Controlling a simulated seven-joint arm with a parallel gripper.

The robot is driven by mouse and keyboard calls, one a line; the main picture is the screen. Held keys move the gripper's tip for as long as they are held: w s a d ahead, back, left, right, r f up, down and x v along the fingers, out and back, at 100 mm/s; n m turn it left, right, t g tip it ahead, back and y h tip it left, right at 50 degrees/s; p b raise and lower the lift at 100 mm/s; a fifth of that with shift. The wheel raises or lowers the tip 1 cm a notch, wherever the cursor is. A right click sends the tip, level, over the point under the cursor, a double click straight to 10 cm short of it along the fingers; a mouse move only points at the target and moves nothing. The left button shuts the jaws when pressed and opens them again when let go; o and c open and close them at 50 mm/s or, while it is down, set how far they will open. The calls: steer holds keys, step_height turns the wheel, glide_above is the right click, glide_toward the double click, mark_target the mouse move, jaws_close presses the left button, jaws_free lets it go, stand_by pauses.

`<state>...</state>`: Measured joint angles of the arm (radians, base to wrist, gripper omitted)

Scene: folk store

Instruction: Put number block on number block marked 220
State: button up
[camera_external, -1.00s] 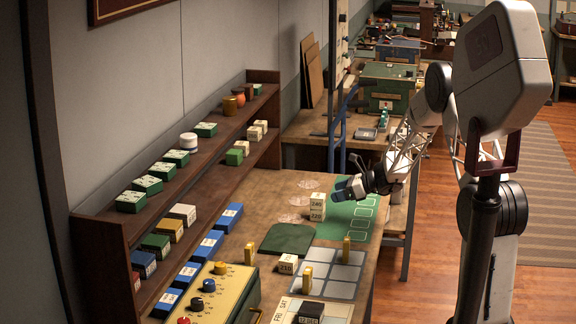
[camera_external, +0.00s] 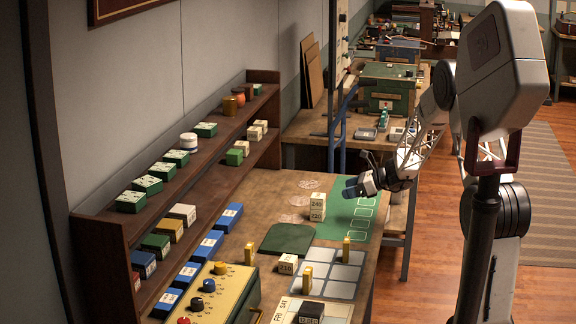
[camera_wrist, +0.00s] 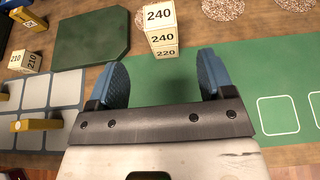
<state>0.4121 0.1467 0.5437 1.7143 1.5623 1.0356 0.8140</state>
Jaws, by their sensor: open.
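A cream number block marked 240 (camera_external: 317,199) sits on top of the number block marked 220 (camera_external: 316,215), forming an upright stack of two on the wooden bench. In the wrist view the 240 block (camera_wrist: 160,22) covers most of the 220 block (camera_wrist: 165,52), whose front face shows beneath it. My gripper (camera_external: 352,187) is open and empty, to the right of the stack and apart from it. In the wrist view its two blue fingers (camera_wrist: 160,60) are spread wide, with the stack beyond the tips.
A block marked 210 (camera_external: 287,263) stands nearer the front, beside a grey tile grid (camera_external: 335,272) with several yellow pegs. A dark green mat (camera_external: 288,239) lies left of the stack. A green marked strip (camera_external: 358,222) lies right of it. Shelves (camera_external: 190,170) line the wall.

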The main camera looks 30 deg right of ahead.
steer(key=s+a+r+n+g+h, duration=0.1)
steer(key=s+a+r+n+g, duration=0.1)
steer(key=s+a+r+n, duration=0.35)
steer(key=s+a+r+n+g, duration=0.25)
steer(key=s+a, duration=0.35)
steer(key=s, duration=0.3)
steer(key=s+a+r+n+g+h, duration=0.1)
steer(key=s+a+r+n+g, duration=0.1)
steer(key=s+a+r+n, duration=0.45)
steer(key=s+n+h, duration=0.7)
steer(key=s+n, duration=0.5)
steer(key=s, duration=1.8)
steer(key=shift+s+a+r+h, duration=0.2)
steer(key=shift+s+h, duration=0.05)
steer(key=shift+h, duration=0.15)
steer(key=shift+o, duration=0.4)
steer(key=shift+w+g, duration=0.1)
steer(key=shift+g, duration=0.15)
